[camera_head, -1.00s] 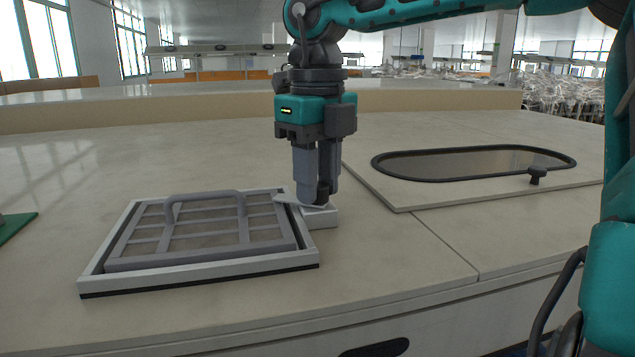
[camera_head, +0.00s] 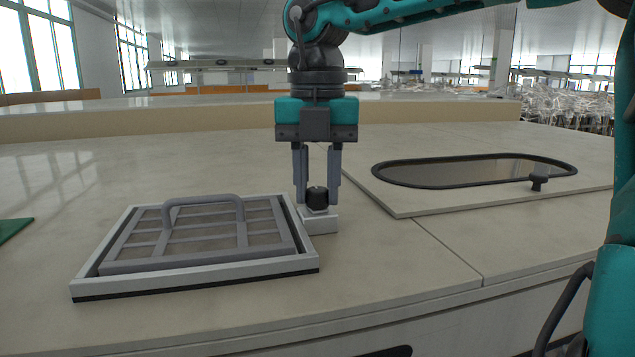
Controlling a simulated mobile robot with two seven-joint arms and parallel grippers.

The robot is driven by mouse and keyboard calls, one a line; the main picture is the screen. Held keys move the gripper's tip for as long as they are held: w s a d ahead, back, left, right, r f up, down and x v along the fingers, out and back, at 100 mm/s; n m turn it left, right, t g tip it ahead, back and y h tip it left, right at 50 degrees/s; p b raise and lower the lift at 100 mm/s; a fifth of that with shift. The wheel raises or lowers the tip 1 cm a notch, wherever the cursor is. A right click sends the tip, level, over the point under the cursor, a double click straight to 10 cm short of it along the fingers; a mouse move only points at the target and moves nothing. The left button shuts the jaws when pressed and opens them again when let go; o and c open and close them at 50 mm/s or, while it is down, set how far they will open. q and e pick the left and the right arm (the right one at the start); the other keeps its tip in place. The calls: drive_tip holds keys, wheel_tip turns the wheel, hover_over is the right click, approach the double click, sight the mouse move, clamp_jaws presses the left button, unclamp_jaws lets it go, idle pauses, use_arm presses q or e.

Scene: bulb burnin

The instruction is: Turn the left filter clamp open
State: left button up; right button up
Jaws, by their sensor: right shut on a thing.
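The filter clamp has a black knob (camera_head: 317,198) on a pale block (camera_head: 319,223) at the right edge of the filter frame (camera_head: 200,270). Inside the frame sits a grey filter grid (camera_head: 200,240) with a raised handle (camera_head: 203,199). My right gripper (camera_head: 317,200) points straight down with a finger on each side of the knob and is shut on it. The clamp's flat arm no longer lies across the frame's corner; it is mostly hidden at the fingers. My left gripper is not in view.
A green flat object (camera_head: 14,228) shows at the left edge. The counter (camera_head: 150,170) behind the frame is clear.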

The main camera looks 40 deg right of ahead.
sight(317, 189)
drive_tip(key=shift+m, duration=0.6)
drive_tip(key=o, duration=1.1)
drive_tip(key=shift+c, duration=0.2)
wheel_tip(317, 189, up, 13)
drive_tip(key=p, duration=0.2)
